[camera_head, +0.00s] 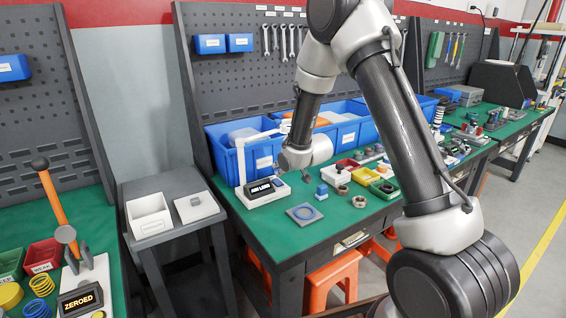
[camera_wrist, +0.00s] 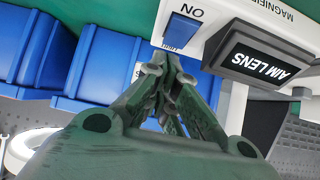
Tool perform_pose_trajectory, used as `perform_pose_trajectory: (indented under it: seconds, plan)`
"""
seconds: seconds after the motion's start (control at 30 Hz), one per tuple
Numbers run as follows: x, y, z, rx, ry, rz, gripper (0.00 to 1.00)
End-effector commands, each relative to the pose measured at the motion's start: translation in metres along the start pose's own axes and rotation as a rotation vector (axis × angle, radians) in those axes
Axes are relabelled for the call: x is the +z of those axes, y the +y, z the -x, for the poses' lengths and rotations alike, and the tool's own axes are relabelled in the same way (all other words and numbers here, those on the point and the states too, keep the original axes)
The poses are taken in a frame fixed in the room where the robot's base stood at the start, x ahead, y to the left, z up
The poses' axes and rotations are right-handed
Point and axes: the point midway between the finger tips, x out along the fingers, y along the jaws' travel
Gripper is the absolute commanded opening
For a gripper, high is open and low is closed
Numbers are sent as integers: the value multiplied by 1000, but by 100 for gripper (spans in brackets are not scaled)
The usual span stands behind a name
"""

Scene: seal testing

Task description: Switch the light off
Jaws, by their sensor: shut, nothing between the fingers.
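The light is a white magnifier unit (camera_head: 251,200) at the front left of the green bench, with a black "AIM LENS" display (camera_head: 261,188) and a white upright arm. In the wrist view the display (camera_wrist: 262,57) appears upside down, beside a blue rocker switch (camera_wrist: 182,31) marked "ON", with a partly hidden label at its other end. My gripper (camera_wrist: 166,68) is shut and empty, its fingertips right by that label end of the switch. I cannot tell whether they touch it.
Blue bins (camera_head: 235,165) stand close behind the magnifier unit. A grey side table (camera_head: 167,188) stands left of the bench.

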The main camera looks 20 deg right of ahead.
Motion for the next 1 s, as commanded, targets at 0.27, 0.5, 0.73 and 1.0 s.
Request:
perform_pose_trajectory:
  seconds: [0.27, 0.5, 0.73, 1.0]
  plan:
    - [10, 0, -10, 0, 1, 1, 0]
    - [10, 0, -10, 0, 1, 1, 0]
    - [13, 0, -16, 0, 0, 1, 0]
    - [16, 0, -14, 0, -3, 0, 0]
